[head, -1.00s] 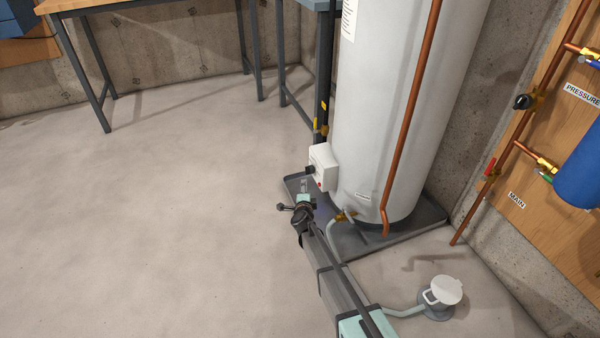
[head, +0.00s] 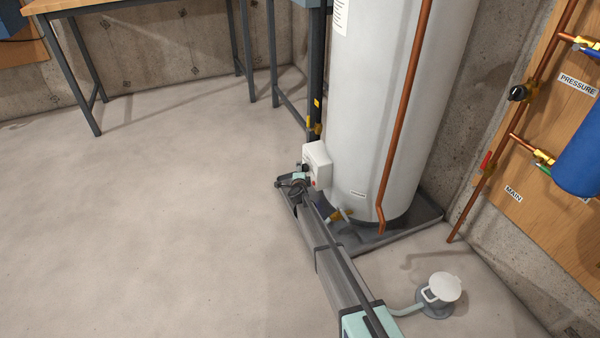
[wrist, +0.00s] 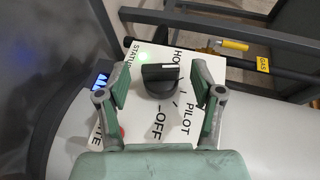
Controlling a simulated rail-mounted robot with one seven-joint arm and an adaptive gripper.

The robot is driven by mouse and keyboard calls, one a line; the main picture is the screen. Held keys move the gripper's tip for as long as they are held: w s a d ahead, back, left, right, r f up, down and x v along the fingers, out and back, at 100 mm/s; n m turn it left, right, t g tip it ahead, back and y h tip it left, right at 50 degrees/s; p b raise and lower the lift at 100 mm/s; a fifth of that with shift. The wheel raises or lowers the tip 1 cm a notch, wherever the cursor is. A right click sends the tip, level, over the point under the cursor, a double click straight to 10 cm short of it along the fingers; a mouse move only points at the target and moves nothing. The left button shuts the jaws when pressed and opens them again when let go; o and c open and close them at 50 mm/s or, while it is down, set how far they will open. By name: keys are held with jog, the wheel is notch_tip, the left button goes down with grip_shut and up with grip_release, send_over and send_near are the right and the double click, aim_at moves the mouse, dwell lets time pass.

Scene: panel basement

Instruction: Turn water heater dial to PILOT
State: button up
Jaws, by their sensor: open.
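The water heater (head: 372,110) is a tall white tank with a white control box (head: 317,158) low on its left side. In the wrist view, the black dial (wrist: 160,78) sits on the box face. It has a raised grip bar lying roughly across the picture. The labels "PILOT" (wrist: 187,119) and "OFF" (wrist: 158,126) are on the near side, and a partly hidden "HO…" is above right. My gripper (wrist: 160,76) is open, with one green-padded finger on each side of the dial and visible gaps to it. In the head view, my gripper (head: 297,183) is at the box and hides the dial.
A copper pipe (head: 405,115) runs down the tank. A dark drain pan (head: 425,212) lies beneath. Floor left is clear.

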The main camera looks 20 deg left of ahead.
jog(key=shift+x, duration=1.1)
jog(key=c, duration=1.2)
jog(key=shift+o, duration=0.2)
